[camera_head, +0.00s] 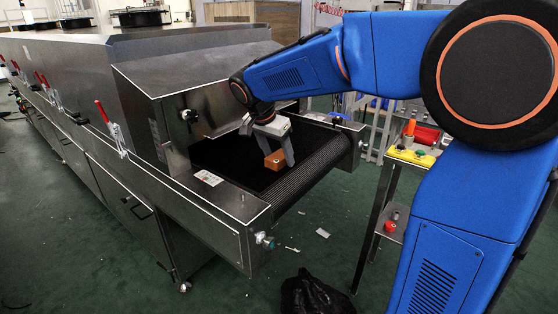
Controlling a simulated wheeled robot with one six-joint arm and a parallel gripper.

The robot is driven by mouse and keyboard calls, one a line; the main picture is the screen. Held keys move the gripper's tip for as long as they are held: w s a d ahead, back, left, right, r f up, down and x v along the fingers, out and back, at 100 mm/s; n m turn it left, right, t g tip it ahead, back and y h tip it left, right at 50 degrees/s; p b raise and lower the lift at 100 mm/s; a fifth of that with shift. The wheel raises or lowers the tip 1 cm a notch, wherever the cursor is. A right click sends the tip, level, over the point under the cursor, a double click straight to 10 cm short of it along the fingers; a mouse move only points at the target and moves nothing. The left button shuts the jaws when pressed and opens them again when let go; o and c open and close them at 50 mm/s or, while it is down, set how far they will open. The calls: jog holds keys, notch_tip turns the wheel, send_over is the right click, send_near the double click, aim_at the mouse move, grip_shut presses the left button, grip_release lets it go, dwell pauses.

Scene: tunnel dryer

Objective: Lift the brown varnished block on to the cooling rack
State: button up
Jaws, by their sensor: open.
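The brown varnished block (274,160) lies on the dark conveyor belt (308,172) at the mouth of the tunnel dryer. My gripper (268,153) is above the belt with its fingers pointing down, one finger close to the right side of the block. The jaws are open. Whether a finger touches the block cannot be told, and the left finger is partly hard to make out against the dark opening. I cannot make out a cooling rack with certainty; a metal-framed stand (384,205) is at the right, partly hidden by my arm.
The steel dryer housing (190,75) stands left of and behind the block, with a low side rail (215,205) along the belt. The stand at the right has a yellow panel (411,157). A black bag (312,296) lies on the green floor in front.

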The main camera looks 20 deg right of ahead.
aim_at(277, 156)
jog(key=c, duration=1.3)
jog(key=shift+o, duration=0.2)
jog(key=shift+r, duration=0.1)
notch_tip(277, 156, up, 10)
